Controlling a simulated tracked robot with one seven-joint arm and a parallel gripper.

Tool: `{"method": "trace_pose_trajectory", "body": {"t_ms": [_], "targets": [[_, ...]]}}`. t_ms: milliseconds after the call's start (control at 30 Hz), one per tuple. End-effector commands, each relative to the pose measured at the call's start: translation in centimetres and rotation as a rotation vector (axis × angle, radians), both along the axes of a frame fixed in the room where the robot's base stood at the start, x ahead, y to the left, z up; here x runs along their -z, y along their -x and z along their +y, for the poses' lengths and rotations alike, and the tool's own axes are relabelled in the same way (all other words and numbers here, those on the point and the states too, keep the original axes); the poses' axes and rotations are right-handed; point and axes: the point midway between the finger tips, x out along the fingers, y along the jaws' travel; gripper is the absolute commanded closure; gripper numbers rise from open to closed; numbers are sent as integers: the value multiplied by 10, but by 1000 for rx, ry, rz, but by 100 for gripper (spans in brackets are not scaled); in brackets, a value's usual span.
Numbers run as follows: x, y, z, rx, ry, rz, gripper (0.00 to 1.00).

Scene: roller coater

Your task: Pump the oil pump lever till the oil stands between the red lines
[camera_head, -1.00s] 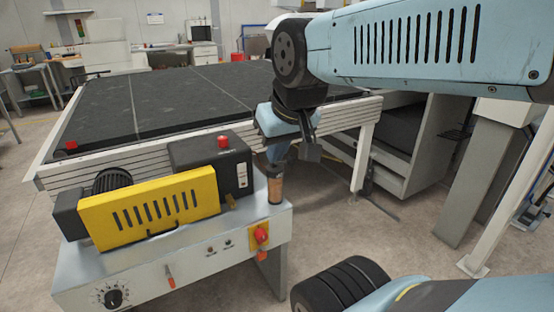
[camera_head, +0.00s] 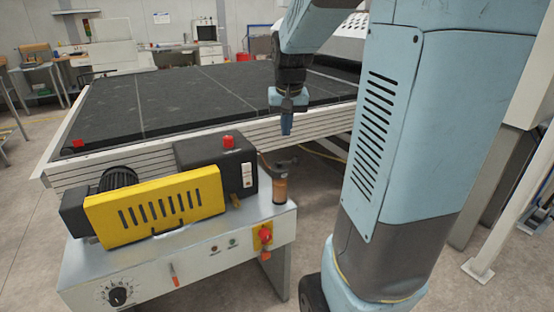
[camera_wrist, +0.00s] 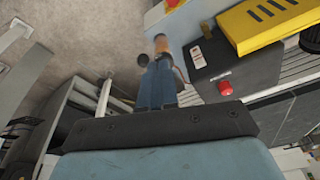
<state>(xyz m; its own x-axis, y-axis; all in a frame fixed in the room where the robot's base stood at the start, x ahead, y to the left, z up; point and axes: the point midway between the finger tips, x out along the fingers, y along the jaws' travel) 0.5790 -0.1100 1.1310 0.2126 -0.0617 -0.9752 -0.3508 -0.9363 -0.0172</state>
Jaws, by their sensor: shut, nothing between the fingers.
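The oil pump is an amber cylinder (camera_head: 279,190) standing on the right end of the grey machine top. A dark lever (camera_head: 284,164) with a round end sits above it, pointing right. My gripper (camera_head: 287,130) points down above the lever, with a gap between them in the head view. Its blue fingers are shut and empty. In the wrist view the fingers (camera_wrist: 157,84) point toward the amber cylinder (camera_wrist: 161,44), and a dark knob (camera_wrist: 143,60) shows beside their tips. The oil level and red lines are too small to make out.
A black box (camera_head: 205,155) with a red button (camera_head: 228,142) and a white strip (camera_head: 247,175) stands left of the pump. A yellow slotted cover (camera_head: 150,212) is in front of it. A dark table (camera_head: 200,100) lies behind.

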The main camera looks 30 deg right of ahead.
Motion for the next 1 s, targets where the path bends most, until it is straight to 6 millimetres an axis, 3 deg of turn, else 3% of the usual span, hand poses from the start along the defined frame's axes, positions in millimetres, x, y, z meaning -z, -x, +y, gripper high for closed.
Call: {"method": "trace_pose_trajectory", "body": {"t_ms": [200, 400, 1000], "targets": [[39, -42, -44, 96, -22, 71, 100], [66, -63, -71, 151, -34, 108, 100], [77, -69, -80, 169, -37, 120, 100]]}}
